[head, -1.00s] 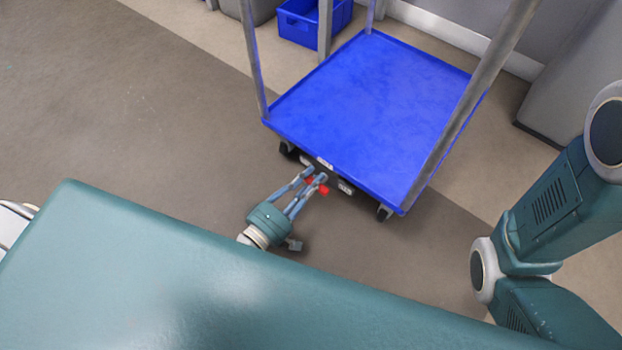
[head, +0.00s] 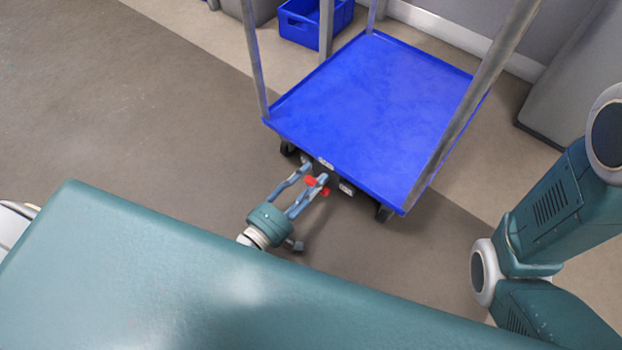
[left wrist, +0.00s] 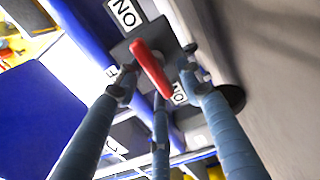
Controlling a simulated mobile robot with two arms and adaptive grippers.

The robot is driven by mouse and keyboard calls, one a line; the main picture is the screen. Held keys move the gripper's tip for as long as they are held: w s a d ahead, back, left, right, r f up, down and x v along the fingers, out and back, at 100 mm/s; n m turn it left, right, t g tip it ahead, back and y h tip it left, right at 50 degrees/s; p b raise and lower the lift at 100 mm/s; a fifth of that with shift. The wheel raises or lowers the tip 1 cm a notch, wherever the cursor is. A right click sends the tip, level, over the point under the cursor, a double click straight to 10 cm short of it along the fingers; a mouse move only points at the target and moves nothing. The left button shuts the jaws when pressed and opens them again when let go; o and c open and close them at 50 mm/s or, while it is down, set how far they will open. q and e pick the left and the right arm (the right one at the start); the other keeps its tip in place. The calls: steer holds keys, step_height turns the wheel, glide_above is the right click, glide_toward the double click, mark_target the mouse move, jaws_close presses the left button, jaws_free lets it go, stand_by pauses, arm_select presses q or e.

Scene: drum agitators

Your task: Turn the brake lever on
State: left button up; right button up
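The red brake lever (head: 318,186) is at the lower front edge of the blue cart (head: 375,110). In the left wrist view the red lever (left wrist: 150,68) stands out slantwise from a dark mount, with white lettered labels (left wrist: 124,13) beside it. My left gripper (head: 308,174) is at this edge with its fingers spread. In the left wrist view the fingertips (left wrist: 158,68) are apart around the lever, with visible gaps; I cannot tell whether any finger touches it. My right gripper is out of view.
Grey upright posts (head: 470,95) rise from the cart's corners. A blue bin (head: 300,22) is on the floor behind it. A grey cabinet (head: 580,80) stands at the right. The floor left of the cart is clear.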

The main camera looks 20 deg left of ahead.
arm_select(q)
steer(key=shift+s, duration=0.15)
steer(key=v, duration=0.7)
steer(key=shift+s+a, duration=0.1)
stand_by(0.4)
